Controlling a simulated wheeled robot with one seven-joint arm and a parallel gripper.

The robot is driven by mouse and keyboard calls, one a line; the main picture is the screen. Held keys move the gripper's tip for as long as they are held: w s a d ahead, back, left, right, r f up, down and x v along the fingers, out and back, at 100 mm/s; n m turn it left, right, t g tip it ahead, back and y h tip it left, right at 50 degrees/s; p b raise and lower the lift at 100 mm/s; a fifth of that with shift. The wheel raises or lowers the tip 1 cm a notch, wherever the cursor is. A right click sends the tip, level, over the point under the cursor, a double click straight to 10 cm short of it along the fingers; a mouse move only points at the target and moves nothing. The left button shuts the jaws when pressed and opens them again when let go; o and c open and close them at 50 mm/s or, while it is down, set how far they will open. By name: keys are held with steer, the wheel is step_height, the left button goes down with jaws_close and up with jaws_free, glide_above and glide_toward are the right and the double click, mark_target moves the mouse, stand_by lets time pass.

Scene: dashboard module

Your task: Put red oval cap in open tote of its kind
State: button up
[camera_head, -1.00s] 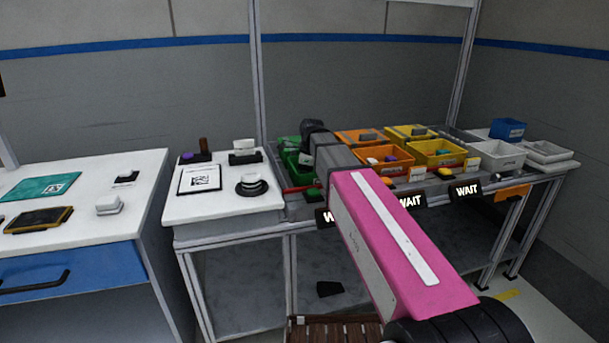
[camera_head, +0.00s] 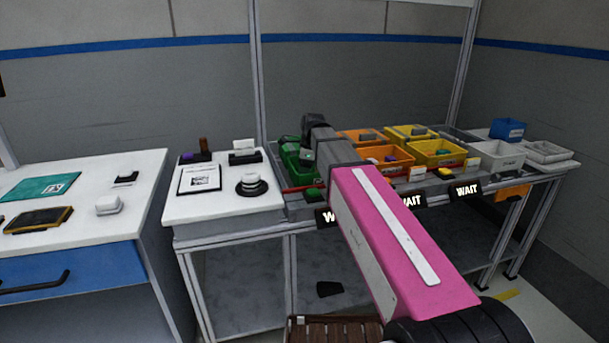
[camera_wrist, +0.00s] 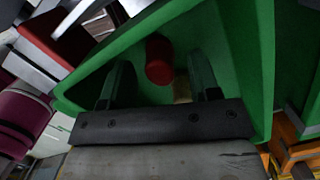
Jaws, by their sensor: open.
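In the wrist view, the red oval cap (camera_wrist: 159,62) is inside a green tote (camera_wrist: 235,40), seen end-on as a rounded red shape. My gripper (camera_wrist: 160,75) is open over the tote, with one finger on each side of the cap in the picture. No finger visibly touches the cap. A small tan piece (camera_wrist: 182,88) shows beside the cap, partly hidden by the gripper. In the head view, the green tote (camera_head: 290,153) is at the left of the tote rows. My arm hides the fingers and the cap there.
Orange totes (camera_head: 380,155) and yellow totes (camera_head: 437,152) stand right of my arm. A white tote (camera_head: 499,157) is farther right. Dark "WAIT" signs (camera_head: 466,191) line the front edge. A white table (camera_head: 220,208) with small parts stands at the left.

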step_height(320, 180, up, 10)
steer(key=d, duration=0.1)
steer(key=shift+s+d, duration=0.15)
steer(key=shift+d, duration=0.1)
